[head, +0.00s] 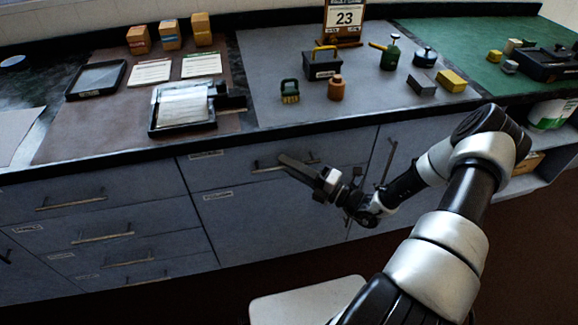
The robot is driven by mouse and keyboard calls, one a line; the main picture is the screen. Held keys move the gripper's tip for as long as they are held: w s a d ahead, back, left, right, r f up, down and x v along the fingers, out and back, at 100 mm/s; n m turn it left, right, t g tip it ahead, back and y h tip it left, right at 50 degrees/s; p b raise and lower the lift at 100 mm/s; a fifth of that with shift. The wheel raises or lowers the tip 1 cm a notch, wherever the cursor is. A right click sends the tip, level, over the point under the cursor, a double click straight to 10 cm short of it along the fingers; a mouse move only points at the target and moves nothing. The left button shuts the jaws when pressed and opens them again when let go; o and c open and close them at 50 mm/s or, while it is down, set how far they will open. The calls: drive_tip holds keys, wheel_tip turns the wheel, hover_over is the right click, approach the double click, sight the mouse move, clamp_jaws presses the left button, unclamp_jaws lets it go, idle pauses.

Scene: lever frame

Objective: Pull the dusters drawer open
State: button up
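The cabinet front has several grey drawers with bar handles and small labels. I cannot read the labels, so I cannot tell which drawer is the dusters one. The top middle drawer (225,170) looks closed flush, with its bar handle (262,170) partly hidden behind my gripper. My gripper (285,160) is in front of this handle, its fingers pointing up and left. I cannot tell whether it touches the handle or whether the fingers are apart. The left column's drawers (75,203) also look closed.
The countertop above holds a black tray with white sheets (183,107), a black caddy (322,64), a green brush (290,91), an orange jar (335,88) and a calendar (344,20). A pale seat-like surface (305,302) stands low in front. An open shelf (545,165) is at right.

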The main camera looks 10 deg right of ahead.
clamp_jaws()
